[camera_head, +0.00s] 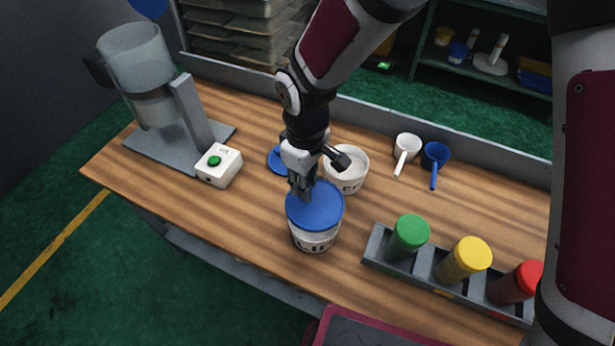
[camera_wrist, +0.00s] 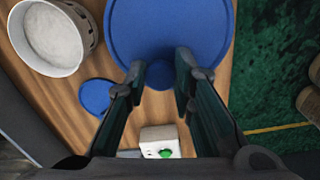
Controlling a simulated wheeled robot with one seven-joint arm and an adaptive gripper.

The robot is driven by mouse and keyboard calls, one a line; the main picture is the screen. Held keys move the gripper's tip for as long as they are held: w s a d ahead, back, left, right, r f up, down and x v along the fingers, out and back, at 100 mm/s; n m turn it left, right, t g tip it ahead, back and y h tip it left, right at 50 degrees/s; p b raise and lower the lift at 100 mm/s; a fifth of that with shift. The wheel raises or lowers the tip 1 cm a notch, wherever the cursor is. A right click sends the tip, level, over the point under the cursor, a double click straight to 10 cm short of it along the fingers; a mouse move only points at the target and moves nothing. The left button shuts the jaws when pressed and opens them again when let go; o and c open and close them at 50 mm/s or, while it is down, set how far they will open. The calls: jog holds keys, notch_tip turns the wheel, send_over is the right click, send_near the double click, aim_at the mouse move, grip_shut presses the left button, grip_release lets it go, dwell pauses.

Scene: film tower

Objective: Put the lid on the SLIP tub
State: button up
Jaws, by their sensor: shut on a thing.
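A blue round lid (camera_head: 315,205) is over the top of a white tub (camera_head: 314,239) with dark lettering I cannot read fully. I cannot tell whether the lid rests on the rim or hovers just above it; it hides the tub's opening. My gripper (camera_head: 302,190) is shut on the lid's far edge. In the wrist view the lid (camera_wrist: 170,28) fills the top, its small tab (camera_wrist: 159,74) between my fingers (camera_wrist: 160,72). A second white tub (camera_head: 349,183) stands open behind, with pale contents; its lettering is partly hidden. It also shows in the wrist view (camera_wrist: 87,35).
Another blue lid (camera_head: 278,161) lies flat on the wooden bench (camera_head: 255,215). A white box with green button (camera_head: 219,165) and a grey machine (camera_head: 190,115) stand left. A rack (camera_head: 425,272) with green, yellow and red-topped bottles is right. White (camera_head: 407,148) and blue (camera_head: 435,155) scoops lie behind.

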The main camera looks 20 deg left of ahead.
jog(key=shift+f+b, duration=1.1)
jog(key=shift+f, duration=1.55)
jog(key=shift+f, duration=0.15)
dwell(0.4)
jog(key=o, duration=1.4)
jog(key=shift+r+p, duration=1.65)
jog(key=shift+r, duration=1.85)
grip_shut()
